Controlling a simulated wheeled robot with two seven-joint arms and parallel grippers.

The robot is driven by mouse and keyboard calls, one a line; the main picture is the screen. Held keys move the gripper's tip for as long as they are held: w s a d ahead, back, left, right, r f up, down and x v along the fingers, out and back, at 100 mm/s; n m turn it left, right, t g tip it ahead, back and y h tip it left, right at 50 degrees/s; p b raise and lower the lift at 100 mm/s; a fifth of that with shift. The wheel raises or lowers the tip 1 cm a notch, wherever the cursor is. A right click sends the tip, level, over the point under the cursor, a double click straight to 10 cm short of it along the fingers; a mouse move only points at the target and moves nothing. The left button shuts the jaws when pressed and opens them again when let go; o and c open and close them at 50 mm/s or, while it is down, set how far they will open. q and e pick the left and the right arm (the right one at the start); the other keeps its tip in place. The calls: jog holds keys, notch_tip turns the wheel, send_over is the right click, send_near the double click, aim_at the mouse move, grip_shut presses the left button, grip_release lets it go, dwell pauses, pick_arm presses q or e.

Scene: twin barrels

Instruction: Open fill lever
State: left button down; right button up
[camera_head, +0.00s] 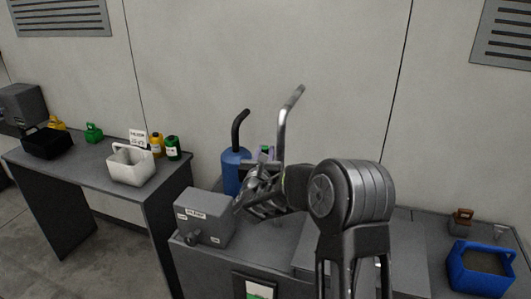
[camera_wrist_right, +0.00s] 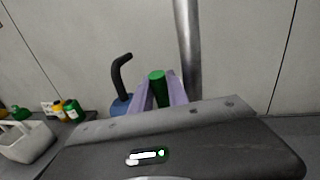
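A green-topped cylindrical handle (camera_wrist_right: 157,88), perhaps that of the fill lever, shows in the right wrist view between the two pale purple fingers of my right gripper (camera_wrist_right: 160,92). The fingers lie close along both its sides; I cannot tell whether they press on it. In the head view my right gripper (camera_head: 264,158) is small and partly hidden behind its own wrist, in front of a blue barrel (camera_head: 232,170) with a black curved pipe. What the handle is fixed to is hidden. My left gripper is not in view.
A grey labelled box (camera_head: 208,212) with a small knob stands on the bench left of my right wrist. A shiny upright pipe (camera_head: 284,125) rises behind the wrist. A blue basket (camera_head: 478,275) is at the right. A side table (camera_head: 95,172) holds a white basket (camera_head: 128,170) and bottles.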

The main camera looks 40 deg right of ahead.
grip_shut()
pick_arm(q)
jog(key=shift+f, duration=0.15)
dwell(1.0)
